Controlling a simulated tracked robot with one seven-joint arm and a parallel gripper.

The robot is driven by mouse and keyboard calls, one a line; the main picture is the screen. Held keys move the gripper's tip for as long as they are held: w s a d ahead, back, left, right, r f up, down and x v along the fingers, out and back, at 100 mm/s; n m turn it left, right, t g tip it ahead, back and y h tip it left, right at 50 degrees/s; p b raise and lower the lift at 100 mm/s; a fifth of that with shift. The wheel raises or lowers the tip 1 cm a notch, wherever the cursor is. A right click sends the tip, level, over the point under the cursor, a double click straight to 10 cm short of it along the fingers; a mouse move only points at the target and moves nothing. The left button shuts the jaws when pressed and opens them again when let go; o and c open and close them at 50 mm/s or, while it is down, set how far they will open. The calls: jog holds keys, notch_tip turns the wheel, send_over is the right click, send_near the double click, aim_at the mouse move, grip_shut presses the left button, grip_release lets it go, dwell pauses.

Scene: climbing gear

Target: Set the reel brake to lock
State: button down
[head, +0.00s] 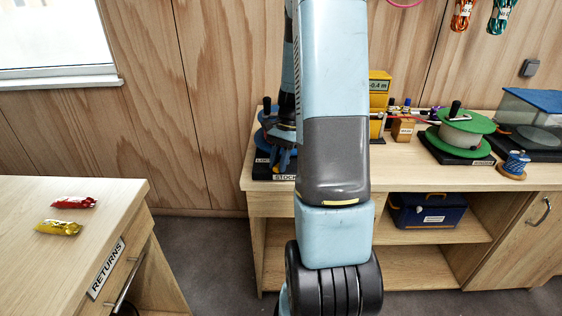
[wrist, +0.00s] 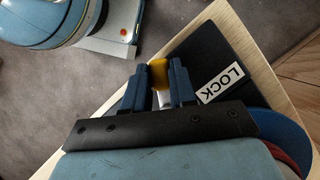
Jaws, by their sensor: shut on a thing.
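The blue reel (head: 262,120) stands on a black base at the left end of the long bench, partly hidden behind my arm. In the wrist view its blue rim (wrist: 285,130) shows at lower right, beside the black base (wrist: 232,45). A white LOCK label (wrist: 221,83) lies on the base, just right of my gripper. My gripper (wrist: 160,80) is shut on a yellow knob (wrist: 158,68), seemingly the brake lever's end. A pale piece shows below the knob between the fingers. In the head view my gripper (head: 284,158) is by the reel, largely hidden.
A green reel (head: 461,128) stands on the same bench to the right, near a blue-lidded clear bin (head: 530,115). A blue case (head: 428,210) sits on the shelf below. The returns counter (head: 75,270) at left holds red and yellow packets.

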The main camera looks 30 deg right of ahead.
jog(key=shift+w+a+m+t, duration=0.1)
jog(key=shift+w+m+t, duration=0.15)
jog(key=shift+m, duration=0.45)
jog(key=shift+w+m+t, duration=0.2)
jog(key=shift+m+t, duration=0.05)
jog(key=shift+m, duration=0.45)
jog(key=c, duration=0.9)
grip_release()
jog(key=v, duration=1.3)
jog(key=shift+d+r, duration=0.25)
